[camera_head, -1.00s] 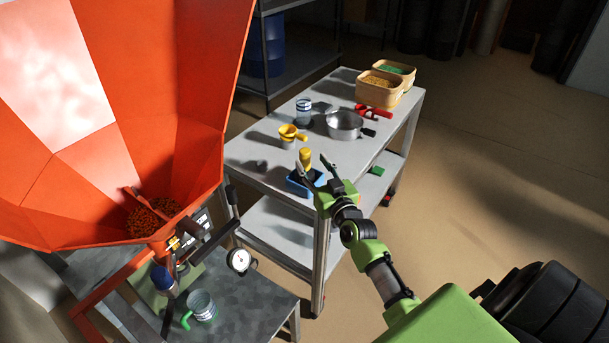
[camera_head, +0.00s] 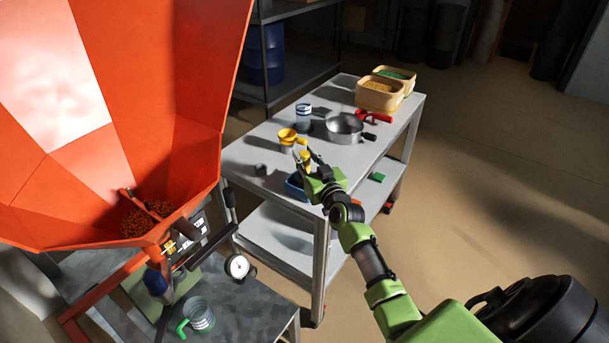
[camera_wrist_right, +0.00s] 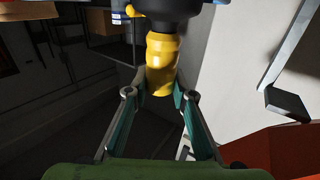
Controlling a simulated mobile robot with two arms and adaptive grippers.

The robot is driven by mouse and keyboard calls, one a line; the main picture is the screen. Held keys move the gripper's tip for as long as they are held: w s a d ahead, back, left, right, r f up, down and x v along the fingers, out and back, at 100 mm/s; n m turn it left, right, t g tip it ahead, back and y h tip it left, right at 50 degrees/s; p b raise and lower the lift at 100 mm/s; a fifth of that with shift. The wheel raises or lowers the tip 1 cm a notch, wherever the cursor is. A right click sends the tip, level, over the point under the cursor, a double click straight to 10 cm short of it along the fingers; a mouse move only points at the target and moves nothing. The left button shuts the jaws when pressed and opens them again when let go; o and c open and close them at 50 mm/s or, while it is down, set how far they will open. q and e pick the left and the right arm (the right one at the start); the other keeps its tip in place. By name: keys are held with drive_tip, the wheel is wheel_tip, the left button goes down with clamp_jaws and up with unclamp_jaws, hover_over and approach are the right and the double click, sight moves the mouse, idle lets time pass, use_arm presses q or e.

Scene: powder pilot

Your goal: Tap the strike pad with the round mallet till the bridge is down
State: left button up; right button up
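The round mallet's yellow handle (camera_wrist_right: 163,62) stands up from the blue tray (camera_head: 294,188) on the trolley. The dark head at its far end is partly hidden in the right wrist view. My right gripper (camera_head: 308,153) has its fingertips on both sides of the handle, and the wrist view shows the fingers (camera_wrist_right: 160,88) close against it. The orange hopper (camera_head: 125,70) fills the left, with orange pellets (camera_head: 140,222) at its bottom and a bar across them. I cannot clearly make out the strike pad. My left gripper is not in view.
A round dial (camera_head: 237,267) and a green-handled jug (camera_head: 201,310) are under the hopper.

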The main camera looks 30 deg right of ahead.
clamp_jaws()
drive_tip(key=shift+r, duration=0.15)
drive_tip(key=shift+r+p, duration=2.45)
drive_tip(key=shift+r, duration=0.05)
drive_tip(key=shift+o, duration=0.3)
unclamp_jaws()
clamp_jaws()
